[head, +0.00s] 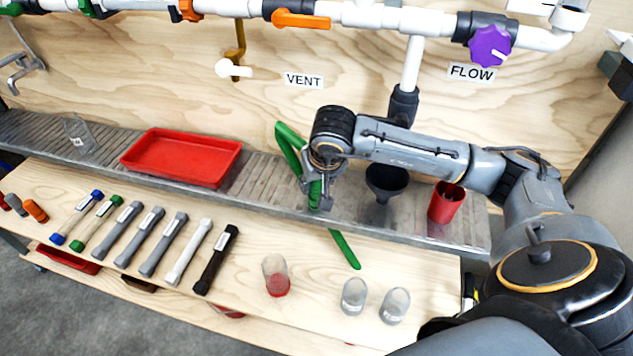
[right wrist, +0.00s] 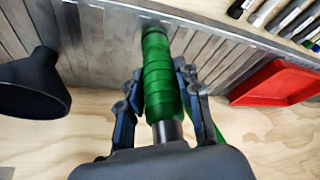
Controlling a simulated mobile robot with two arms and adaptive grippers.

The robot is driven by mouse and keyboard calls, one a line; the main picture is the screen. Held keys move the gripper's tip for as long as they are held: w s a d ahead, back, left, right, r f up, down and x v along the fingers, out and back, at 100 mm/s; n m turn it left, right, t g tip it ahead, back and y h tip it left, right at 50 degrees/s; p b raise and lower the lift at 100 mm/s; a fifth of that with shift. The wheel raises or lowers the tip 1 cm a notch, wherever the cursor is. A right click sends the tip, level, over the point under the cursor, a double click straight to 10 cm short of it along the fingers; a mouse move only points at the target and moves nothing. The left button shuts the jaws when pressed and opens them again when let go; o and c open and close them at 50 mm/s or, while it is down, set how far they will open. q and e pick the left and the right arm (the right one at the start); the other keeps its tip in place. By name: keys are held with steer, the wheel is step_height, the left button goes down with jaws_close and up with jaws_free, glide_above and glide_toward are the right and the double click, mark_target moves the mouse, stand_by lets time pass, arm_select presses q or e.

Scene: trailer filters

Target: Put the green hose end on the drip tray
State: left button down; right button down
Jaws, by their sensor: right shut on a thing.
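The green hose (head: 289,146) shows at the right gripper in the head view, with another green length (head: 344,249) hanging below over the shelf's front edge. My right gripper (head: 318,196) is shut on the green hose end, which also shows between the fingers in the right wrist view (right wrist: 161,85). A grey metal tip shows at its near end. The red tray (head: 180,158), likely the drip tray, lies on the metal shelf left of the gripper; it also shows in the right wrist view (right wrist: 277,84). It looks empty. My left gripper is not in view.
A black funnel (head: 386,184) and a red cup (head: 446,203) stand right of the gripper on the ribbed shelf (head: 258,180). Several filter cartridges (head: 163,243) and clear cups (head: 354,296) are on the wooden bench below. Pipes with valves run above. The shelf between tray and gripper is clear.

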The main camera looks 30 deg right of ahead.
steer(key=c, duration=0.9)
jaws_free()
steer(key=shift+c, duration=0.2)
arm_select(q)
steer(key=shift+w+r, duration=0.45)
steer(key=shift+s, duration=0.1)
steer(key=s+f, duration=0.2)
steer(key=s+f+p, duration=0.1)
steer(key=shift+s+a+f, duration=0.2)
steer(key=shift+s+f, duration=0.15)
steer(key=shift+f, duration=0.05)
arm_select(e)
steer(key=v, duration=1.2)
